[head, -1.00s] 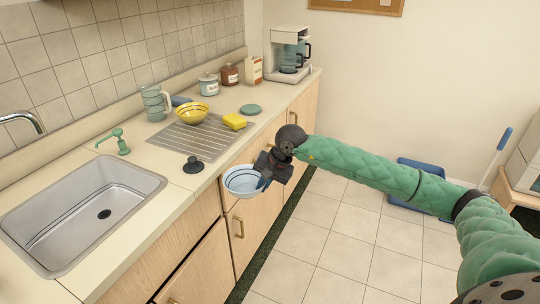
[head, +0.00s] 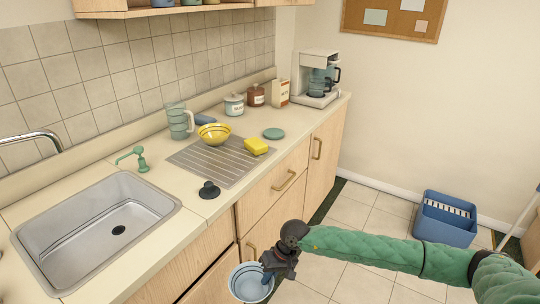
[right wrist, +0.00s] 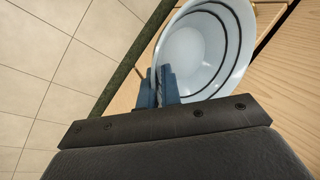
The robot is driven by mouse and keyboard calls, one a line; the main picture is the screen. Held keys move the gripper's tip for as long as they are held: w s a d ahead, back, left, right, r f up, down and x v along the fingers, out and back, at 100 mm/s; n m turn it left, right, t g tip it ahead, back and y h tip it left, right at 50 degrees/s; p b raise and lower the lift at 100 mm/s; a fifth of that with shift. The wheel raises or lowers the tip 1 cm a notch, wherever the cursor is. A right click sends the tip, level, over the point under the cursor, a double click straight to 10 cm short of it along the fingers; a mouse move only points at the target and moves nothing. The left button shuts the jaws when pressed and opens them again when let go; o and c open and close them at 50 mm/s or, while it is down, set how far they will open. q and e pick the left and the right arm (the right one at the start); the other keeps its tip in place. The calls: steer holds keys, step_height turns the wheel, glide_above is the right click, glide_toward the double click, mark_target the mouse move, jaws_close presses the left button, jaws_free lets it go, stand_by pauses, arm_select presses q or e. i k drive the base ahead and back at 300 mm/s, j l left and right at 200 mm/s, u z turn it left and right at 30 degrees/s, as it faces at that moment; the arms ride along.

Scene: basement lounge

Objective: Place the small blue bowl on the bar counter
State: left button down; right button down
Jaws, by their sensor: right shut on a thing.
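The small blue bowl (head: 248,284) is pale blue with dark rings inside. My right gripper (head: 268,274) is shut on its rim and holds it in front of the cabinet doors, below the level of the counter. In the right wrist view the bowl (right wrist: 203,50) is tilted in the picture, with its rim between the blue fingertips (right wrist: 162,88); its inside looks empty. The counter (head: 196,205) runs along the tiled wall with a sink in it. My left gripper is not in view.
On the counter are a sink (head: 95,240), a black stopper (head: 209,190), a yellow bowl (head: 214,134), a yellow sponge (head: 256,146), a green disc (head: 273,134) and a coffee maker (head: 318,80). A blue bin (head: 445,220) stands on the floor. The counter's front strip is partly bare.

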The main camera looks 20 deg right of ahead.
mark_target(287, 119)
steer(key=i+l+u, duration=0.1)
steer(key=l, duration=0.45)
steer(key=i+l, duration=0.15)
steer(key=l, duration=0.4)
steer(key=i+l+u, duration=0.15)
steer(key=l, duration=0.4)
steer(key=i+l, duration=0.1)
steer(key=l, duration=0.45)
steer(key=u, duration=0.05)
